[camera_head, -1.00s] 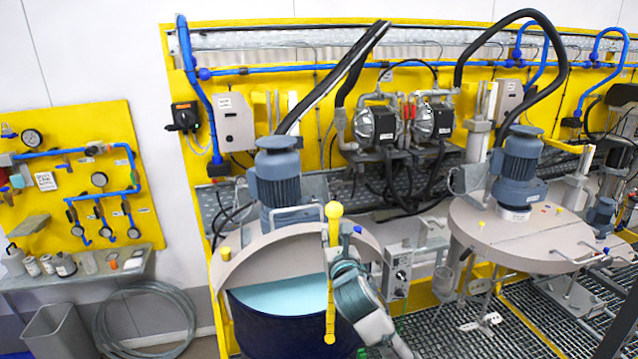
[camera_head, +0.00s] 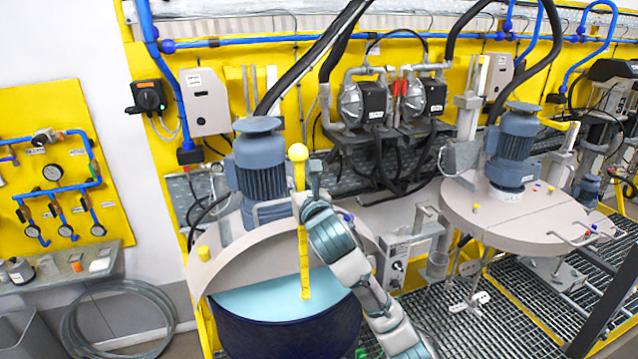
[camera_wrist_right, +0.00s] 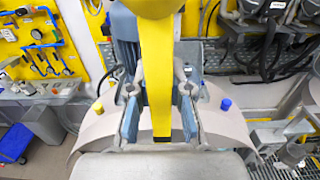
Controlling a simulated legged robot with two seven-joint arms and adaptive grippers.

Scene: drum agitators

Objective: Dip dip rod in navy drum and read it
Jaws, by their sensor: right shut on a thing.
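The yellow dip rod (camera_head: 304,262) hangs near upright, with a round knob at its top. My right gripper (camera_head: 308,182) is shut on its upper part. In the right wrist view the dip rod (camera_wrist_right: 160,75) stands between the blue pads of the right gripper (camera_wrist_right: 161,118). The navy drum (camera_head: 285,338) is below, its half-open top showing light blue liquid (camera_head: 265,297). The rod's lower end lies over the liquid in the picture; I cannot tell whether it is immersed. My left gripper is not in view.
A beige lid (camera_head: 235,262) with a blue-grey agitator motor (camera_head: 260,170) covers the drum's back half. A control box (camera_head: 392,262) stands just right of the drum. A second lid with motor (camera_head: 530,215) is farther right, above metal grating.

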